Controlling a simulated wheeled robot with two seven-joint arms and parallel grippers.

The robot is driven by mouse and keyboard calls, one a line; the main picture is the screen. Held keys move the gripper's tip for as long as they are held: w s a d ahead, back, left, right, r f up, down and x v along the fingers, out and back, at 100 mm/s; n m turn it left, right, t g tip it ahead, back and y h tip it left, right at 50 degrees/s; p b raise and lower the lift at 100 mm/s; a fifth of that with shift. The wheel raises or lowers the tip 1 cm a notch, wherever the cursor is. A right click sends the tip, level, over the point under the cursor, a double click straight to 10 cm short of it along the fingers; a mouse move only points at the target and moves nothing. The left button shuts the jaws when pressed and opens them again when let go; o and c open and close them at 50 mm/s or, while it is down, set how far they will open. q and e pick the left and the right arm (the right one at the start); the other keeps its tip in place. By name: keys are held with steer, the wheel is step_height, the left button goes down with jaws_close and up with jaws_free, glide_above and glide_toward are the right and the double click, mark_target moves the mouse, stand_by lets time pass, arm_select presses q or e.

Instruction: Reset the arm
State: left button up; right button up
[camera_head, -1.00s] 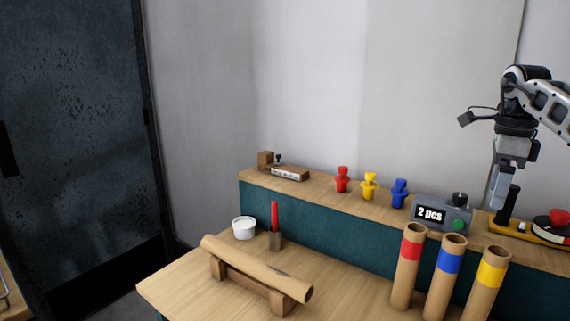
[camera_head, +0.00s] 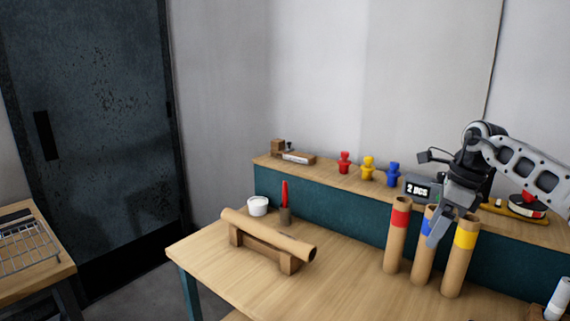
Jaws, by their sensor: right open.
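My right arm comes in from the right edge. My right gripper (camera_head: 440,226) points down in front of the upright cardboard tubes and is empty. It covers part of the tube with the blue band (camera_head: 424,262). The tube with the red band (camera_head: 397,243) stands to its left and the tube with the yellow band (camera_head: 460,262) to its right. Whether the gripper touches a tube I cannot tell. My left gripper is not in view.
A cardboard roll (camera_head: 265,235) lies on a wooden cradle on the table (camera_head: 335,290). A white cup (camera_head: 258,206) stands behind it. Red, yellow (camera_head: 367,169) and blue pegs and a "2 pcs" display box (camera_head: 418,189) stand on the shelf. A wire rack (camera_head: 28,246) is at far left.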

steer(key=s+a+f+y, duration=0.1)
steer(key=a+f+y, duration=0.2)
steer(key=a+f, duration=0.35)
steer(key=a+f+y, duration=0.2)
steer(key=a+f, duration=0.1)
steer(key=a, duration=0.6)
steer(key=s+a+f+m+t+y, duration=0.2)
steer(key=s+a+m+y, duration=0.25)
steer(key=a, duration=0.35)
steer(key=s+a+f+m+t+y, duration=0.1)
steer(key=s+a+m+t+y, duration=0.15)
steer(key=a+m+y, duration=0.5)
steer(key=s+d+f+m+t+h, duration=0.1)
steer(key=s+d+f+m+h, duration=0.3)
steer(key=m, duration=0.7)
steer(key=s+d+f+m+t+h, duration=0.2)
steer(key=s+d+f+m+h, duration=0.2)
steer(key=s+f+m+h, duration=0.3)
steer(key=s+d+f+m+t+h, duration=0.1)
steer(key=s+d+f+m+h, duration=0.4)
steer(key=m, duration=0.9)
steer(key=s+f+h, duration=0.1)
steer(key=s+f, duration=0.2)
steer(key=s, duration=0.2)
steer(key=shift+m+t+h, duration=0.3)
steer(key=shift+m+t, duration=0.05)
steer(key=shift+m, duration=0.05)
steer(key=shift+s, duration=0.1)
